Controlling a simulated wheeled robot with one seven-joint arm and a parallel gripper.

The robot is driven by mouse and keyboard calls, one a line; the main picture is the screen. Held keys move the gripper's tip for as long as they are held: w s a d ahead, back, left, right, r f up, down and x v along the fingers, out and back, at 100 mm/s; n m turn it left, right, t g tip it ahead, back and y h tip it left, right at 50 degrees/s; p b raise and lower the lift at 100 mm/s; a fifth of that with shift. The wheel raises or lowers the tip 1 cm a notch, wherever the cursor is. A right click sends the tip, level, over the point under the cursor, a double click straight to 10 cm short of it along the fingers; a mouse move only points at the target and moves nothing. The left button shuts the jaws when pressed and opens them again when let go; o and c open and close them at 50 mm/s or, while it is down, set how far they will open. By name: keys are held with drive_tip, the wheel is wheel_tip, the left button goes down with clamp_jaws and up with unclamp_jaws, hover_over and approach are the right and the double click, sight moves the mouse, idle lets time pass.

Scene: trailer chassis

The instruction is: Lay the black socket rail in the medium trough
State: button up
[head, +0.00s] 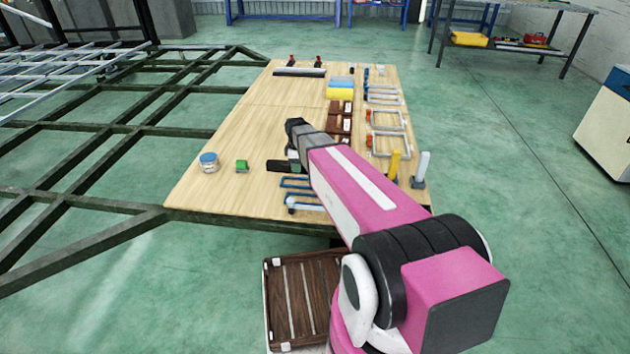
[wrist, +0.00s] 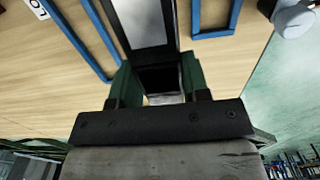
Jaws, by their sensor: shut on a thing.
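My gripper (wrist: 160,80) is shut on a black, bar-like thing (wrist: 158,78) that looks like the black socket rail, gripped between its green fingers. In the head view a black end (head: 279,166) sticks out left of my gripper (head: 293,160), over or on the near part of the board. Blue outlined frames (head: 295,183) lie close by on the nearer side. The wrist view shows blue bars on both sides, a left frame (wrist: 92,40) and a right one (wrist: 215,33). I cannot tell which is the medium trough. My arm hides part of this area.
Yellow (head: 394,165) and white (head: 422,167) posts stand right. Another black bar (head: 300,72) lies far off. The board's left middle is clear.

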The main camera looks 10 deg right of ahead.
drive_tip(key=d+f, duration=0.1)
drive_tip(key=d, duration=0.1)
drive_tip(key=d+f, duration=0.3)
drive_tip(key=d, duration=0.2)
drive_tip(key=shift+s+d+f, duration=0.1)
drive_tip(key=shift+f, duration=2.1)
drive_tip(key=o, duration=1.2)
drive_tip(key=shift+f, duration=0.1)
